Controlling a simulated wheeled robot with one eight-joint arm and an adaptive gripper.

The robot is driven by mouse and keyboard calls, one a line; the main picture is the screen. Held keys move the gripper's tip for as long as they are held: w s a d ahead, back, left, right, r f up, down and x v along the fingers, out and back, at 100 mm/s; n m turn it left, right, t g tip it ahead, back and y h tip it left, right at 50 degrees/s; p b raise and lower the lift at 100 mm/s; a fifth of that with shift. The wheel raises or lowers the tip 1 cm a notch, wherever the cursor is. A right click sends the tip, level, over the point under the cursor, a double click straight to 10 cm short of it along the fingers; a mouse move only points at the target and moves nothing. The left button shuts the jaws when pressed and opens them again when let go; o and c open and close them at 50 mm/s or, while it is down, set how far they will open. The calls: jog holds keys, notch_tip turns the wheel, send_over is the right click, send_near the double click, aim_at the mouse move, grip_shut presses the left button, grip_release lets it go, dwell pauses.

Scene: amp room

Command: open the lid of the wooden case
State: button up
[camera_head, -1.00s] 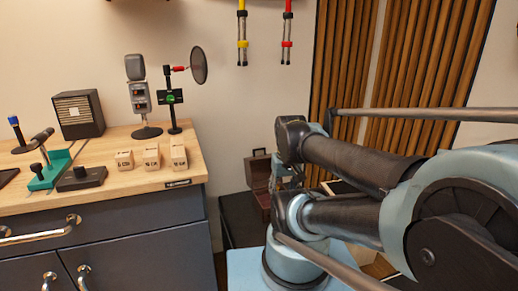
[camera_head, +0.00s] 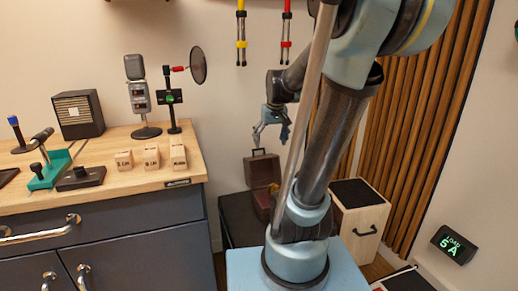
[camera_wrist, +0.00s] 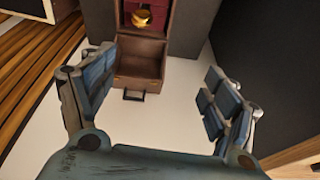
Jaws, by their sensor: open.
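The brown wooden case (camera_head: 262,172) stands on a dark box beyond the bench, its lid raised upright with the handle on top. In the wrist view the lid's handle (camera_wrist: 133,95) and the case's red-lined inside (camera_wrist: 160,22), with a gold object in it, are visible. My gripper (camera_head: 270,135) is open and empty, above the case and apart from it. Its spread fingers (camera_wrist: 160,70) frame the raised lid in the wrist view. My arm hides part of the case's right side in the head view.
The wooden bench (camera_head: 100,192) with a microphone (camera_head: 141,95) and small blocks (camera_head: 151,156) stands at left. A pale wooden box with a black top (camera_head: 358,193) stands at right, before the slatted wall panel (camera_head: 420,150). The dark box (camera_head: 238,220) bears the case.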

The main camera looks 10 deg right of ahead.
jog(key=w+r, duration=0.2)
jog(key=w, duration=1)
jog(key=t, duration=0.1)
send_over(264, 158)
jog(key=f, duration=0.2)
jog(key=shift+n, duration=0.4)
jog(key=x, duration=1.1)
jog(key=w+x, duration=0.1)
jog(key=x, duration=0.5)
jog(key=shift+a, duration=0.3)
jog(key=c, duration=1.5)
jog(key=shift+s+d+r+t+y, duration=0.25)
jog(key=shift+s+r+t, duration=0.45)
jog(key=shift+s, duration=0.6)
jog(key=shift+s+d+r+t+y, duration=0.2)
jog(key=shift+s+r+t, duration=0.45)
jog(key=shift+s, duration=0.65)
jog(key=shift+s+d+r+t+y, duration=0.15)
jog(key=shift+s+d+r+t, duration=0.2)
jog(key=shift+s+t, duration=0.75)
jog(key=shift+s+g, duration=0.25)
